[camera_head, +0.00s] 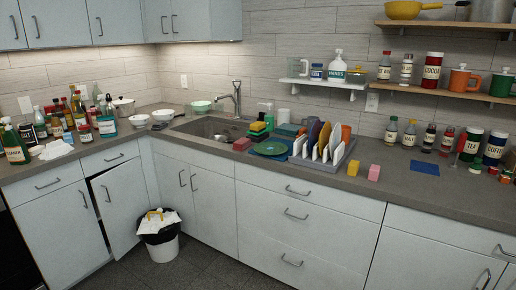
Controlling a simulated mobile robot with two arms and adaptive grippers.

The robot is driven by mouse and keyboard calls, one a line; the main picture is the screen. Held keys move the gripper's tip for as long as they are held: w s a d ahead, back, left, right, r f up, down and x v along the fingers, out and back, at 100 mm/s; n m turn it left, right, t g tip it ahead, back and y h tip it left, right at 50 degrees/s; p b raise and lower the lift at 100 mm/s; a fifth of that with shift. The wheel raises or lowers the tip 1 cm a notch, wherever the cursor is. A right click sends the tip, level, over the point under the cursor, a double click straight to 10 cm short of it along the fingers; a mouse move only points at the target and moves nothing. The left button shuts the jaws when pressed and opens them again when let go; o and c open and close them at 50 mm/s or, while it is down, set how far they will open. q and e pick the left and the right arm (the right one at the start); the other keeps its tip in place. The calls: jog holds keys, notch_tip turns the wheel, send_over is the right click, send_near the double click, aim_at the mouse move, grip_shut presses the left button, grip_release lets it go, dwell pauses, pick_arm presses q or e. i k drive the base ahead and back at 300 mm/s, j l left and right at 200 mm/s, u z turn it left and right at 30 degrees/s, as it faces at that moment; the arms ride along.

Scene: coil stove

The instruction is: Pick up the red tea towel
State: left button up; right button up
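I cannot make out a red tea towel for certain. A small dark red block-like item (241,144) lies on the counter at the front right corner of the sink; it is too small to tell if it is folded cloth or a sponge. A flat blue cloth (425,168) lies on the right counter, and a crumpled white cloth (56,149) lies on the left counter. Neither of my grippers is in view.
The grey counter (300,183) holds a dish rack (322,162) with plates, the sink (208,127), and several bottles and jars at both ends. A lower cabinet door (115,206) stands ajar. A white bin (160,242) stands on the floor in the corner.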

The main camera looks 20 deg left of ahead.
aim_at(243, 144)
jog(key=i+j+z, duration=0.1)
jog(key=j, duration=0.25)
jog(key=i+j+z, duration=0.1)
jog(key=i+j, duration=0.25)
jog(key=i+j+z, duration=0.1)
jog(key=j, duration=0.25)
jog(key=i+j+z, duration=0.1)
jog(key=i+j, duration=0.35)
jog(key=j, duration=0.3)
jog(key=i+j+z, duration=0.15)
jog(key=j, duration=0.25)
